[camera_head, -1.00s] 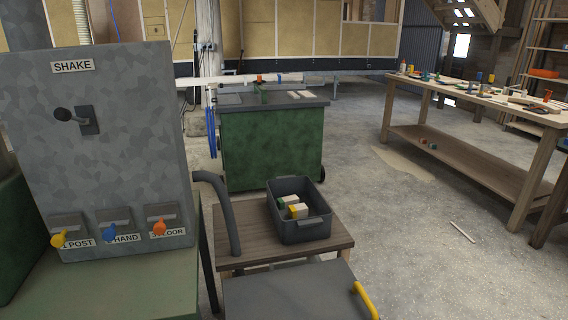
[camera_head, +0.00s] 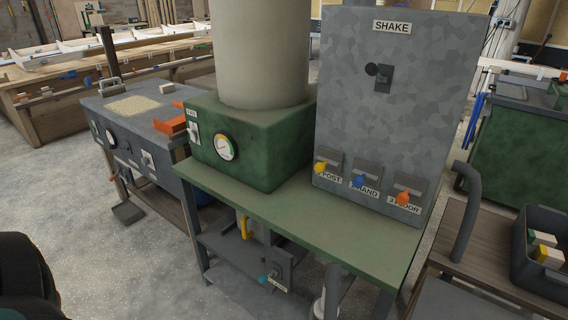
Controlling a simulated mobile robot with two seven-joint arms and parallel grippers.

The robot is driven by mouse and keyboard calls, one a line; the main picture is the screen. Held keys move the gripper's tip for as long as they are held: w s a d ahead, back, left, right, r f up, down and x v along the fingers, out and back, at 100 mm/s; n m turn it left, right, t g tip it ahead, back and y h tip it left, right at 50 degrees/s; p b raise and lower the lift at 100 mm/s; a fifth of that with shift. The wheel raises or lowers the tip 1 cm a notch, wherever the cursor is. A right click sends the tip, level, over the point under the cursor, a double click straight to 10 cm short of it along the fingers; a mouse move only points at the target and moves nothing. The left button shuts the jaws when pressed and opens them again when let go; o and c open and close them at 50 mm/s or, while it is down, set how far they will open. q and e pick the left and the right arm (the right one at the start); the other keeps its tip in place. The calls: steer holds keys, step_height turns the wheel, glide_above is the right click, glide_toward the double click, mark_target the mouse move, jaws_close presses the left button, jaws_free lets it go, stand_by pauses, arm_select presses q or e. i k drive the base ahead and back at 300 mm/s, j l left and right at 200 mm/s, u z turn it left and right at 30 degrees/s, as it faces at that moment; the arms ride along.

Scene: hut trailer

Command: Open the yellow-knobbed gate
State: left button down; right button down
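A grey speckled panel (camera_head: 385,110) labelled SHAKE stands upright on a green bench. Along its lower edge is a row of three small grey gates with coloured knobs. The yellow knob (camera_head: 320,167) is on the leftmost gate (camera_head: 331,158), above a label that reads POST. A blue knob (camera_head: 360,181) is on the middle gate and an orange knob (camera_head: 402,198) on the right one. The yellow-knobbed gate looks level with the other two; I cannot tell from here whether any is open. Neither of my grippers is in view.
A green box (camera_head: 250,150) with a gauge and a pale column stands left of the panel. The bench (camera_head: 300,215) has a lower shelf with a yellow handle (camera_head: 244,227). A dark tub (camera_head: 545,250) stands at right. Grey floor is open at left.

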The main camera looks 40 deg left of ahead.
mark_target(320, 167)
steer(key=u, duration=0.9)
steer(key=i+j, duration=0.1)
